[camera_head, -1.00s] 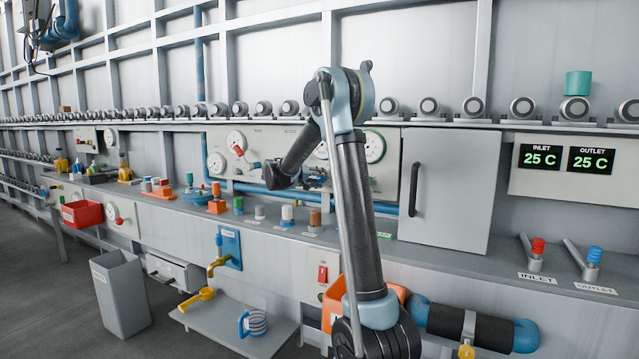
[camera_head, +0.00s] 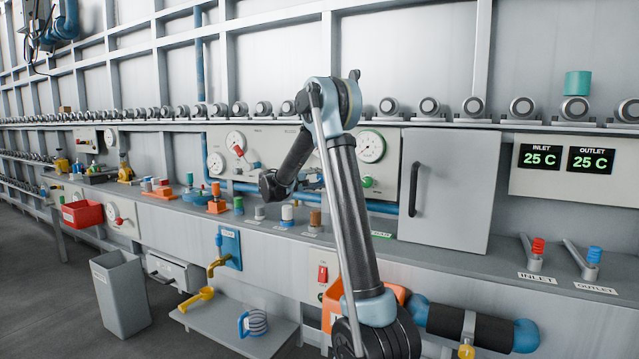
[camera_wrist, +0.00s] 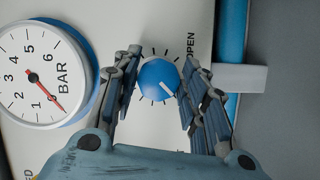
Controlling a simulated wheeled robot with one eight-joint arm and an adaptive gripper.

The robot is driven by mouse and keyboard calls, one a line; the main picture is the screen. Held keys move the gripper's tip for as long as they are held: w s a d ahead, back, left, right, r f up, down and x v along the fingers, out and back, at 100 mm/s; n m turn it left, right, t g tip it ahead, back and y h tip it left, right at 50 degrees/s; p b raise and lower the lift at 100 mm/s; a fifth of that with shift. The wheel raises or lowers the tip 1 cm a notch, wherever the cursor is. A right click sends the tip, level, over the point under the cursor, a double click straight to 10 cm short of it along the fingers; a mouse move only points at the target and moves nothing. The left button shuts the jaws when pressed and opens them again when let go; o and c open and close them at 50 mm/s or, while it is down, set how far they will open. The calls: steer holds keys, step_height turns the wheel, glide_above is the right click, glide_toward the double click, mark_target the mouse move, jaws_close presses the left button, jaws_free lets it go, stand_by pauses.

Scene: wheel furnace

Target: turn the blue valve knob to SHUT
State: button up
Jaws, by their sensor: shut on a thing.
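The round blue valve knob (camera_wrist: 157,78) sits on a pale panel in the wrist view, inside a ring of black tick marks. Its white pointer line slants toward the lower right of the picture. The word OPEN stands sideways to the upper right of the knob; I cannot see the word SHUT. My gripper (camera_wrist: 161,70) has one finger on each side of the knob and is shut on it. In the head view my gripper (camera_head: 310,180) is at the panel behind my arm, and the knob cannot be made out there.
A BAR gauge (camera_wrist: 42,75) with a red needle lies left of the knob in the wrist view. A blue pipe (camera_wrist: 231,35) runs on the right. In the head view, a grey cabinet (camera_head: 447,190) stands to the right, and INLET and OUTLET displays (camera_head: 567,158) read 25 C.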

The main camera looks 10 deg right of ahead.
steer(key=shift+a, duration=0.15)
steer(key=o, duration=1)
steer(key=shift+f, duration=0.1)
steer(key=shift+o, duration=0.2)
steer(key=v, duration=1.1)
steer(key=shift+s+a, duration=0.15)
steer(key=shift+a, duration=0.25)
steer(key=shift+d, duration=0.1)
